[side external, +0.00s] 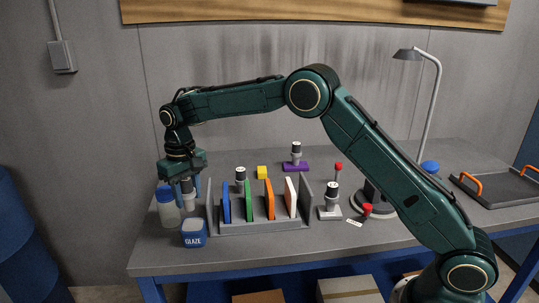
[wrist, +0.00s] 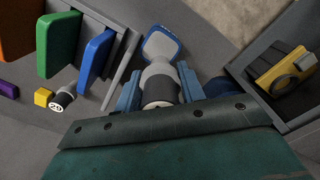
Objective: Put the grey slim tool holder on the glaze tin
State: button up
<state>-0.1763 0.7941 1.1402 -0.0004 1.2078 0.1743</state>
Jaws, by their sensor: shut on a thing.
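My gripper (side external: 187,193) points down at the left end of the bench, its blue fingers shut on the grey slim tool holder (side external: 188,198). In the wrist view the holder (wrist: 159,82), with its dark top, sits upright between the two fingers (wrist: 159,92). The glaze tin (side external: 194,234) is a small blue tin with a white GLAZE label, standing near the bench's front edge. In the wrist view the tin (wrist: 162,44) shows just beyond the holder, partly covered by it. I cannot tell the gap between the holder's base and the tin.
A clear jar with a blue lid (side external: 168,207) stands close left of my gripper. A grey rack (side external: 262,228) with coloured panels stands right of the tin.

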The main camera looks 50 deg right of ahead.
aim_at(190, 208)
jog(key=shift+f, duration=0.35)
jog(key=shift+f, duration=0.1)
jog(key=shift+f, duration=2.05)
jog(key=o, duration=1.3)
jog(key=shift+f, duration=0.15)
jog(key=shift+c, duration=0.2)
notch_tip(190, 208, up, 12)
jog(key=shift+f, duration=0.2)
jog(key=shift+r, duration=0.35)
